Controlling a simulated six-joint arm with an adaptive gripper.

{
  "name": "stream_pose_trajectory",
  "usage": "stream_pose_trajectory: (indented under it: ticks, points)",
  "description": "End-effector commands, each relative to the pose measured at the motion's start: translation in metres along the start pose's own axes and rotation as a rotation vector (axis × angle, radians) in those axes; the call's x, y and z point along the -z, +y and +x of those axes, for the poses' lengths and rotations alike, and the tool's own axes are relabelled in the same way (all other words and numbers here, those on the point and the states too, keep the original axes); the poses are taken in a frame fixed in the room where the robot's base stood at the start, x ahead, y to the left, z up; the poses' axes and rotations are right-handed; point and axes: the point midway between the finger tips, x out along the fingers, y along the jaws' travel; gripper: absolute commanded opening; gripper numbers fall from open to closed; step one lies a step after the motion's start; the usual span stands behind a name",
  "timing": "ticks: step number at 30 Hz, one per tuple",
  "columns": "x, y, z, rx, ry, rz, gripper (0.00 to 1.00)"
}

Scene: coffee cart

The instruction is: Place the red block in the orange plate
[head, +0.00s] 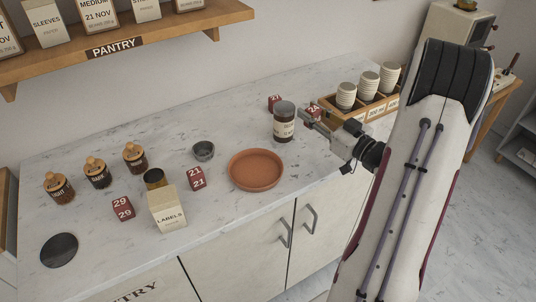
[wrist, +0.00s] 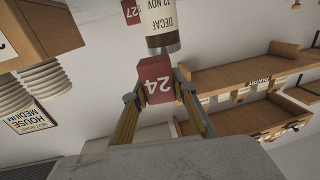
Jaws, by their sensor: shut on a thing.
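My gripper (head: 312,115) is at the right of the counter, just right of the dark-lidded jar. It is shut on a red block marked 24 (wrist: 156,85), which sits between the fingers in the wrist view. In the head view this block (head: 314,107) shows partly behind the gripper; whether it touches the counter I cannot tell. The orange plate (head: 256,169) is a round, shallow terracotta dish on the counter, left of and nearer than my gripper. It looks empty.
The decaf jar (head: 284,124) stands between my gripper and the plate's far side. Another red block (head: 274,102) is behind it. A wooden cup holder (head: 345,121) is at right. Red blocks marked 21 (head: 196,178) and 29 (head: 122,208), a grey cup (head: 203,151) and labels box (head: 167,209) lie left.

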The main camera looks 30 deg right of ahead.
Motion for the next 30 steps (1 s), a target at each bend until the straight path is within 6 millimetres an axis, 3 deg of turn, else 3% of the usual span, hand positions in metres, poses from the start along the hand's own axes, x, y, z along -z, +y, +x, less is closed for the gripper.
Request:
stream_pose_trajectory:
  ticks: [9, 18, 22, 30]
  points:
    - [0.006, -0.082, 0.033, 0.134, -0.004, 0.019, 0.05]
    - [0.006, -0.165, 0.039, 0.245, -0.009, 0.027, 0.05]
    - [0.005, -0.177, 0.034, 0.252, -0.008, 0.024, 0.05]
    - [0.005, -0.178, 0.032, 0.251, -0.002, 0.005, 0.05]
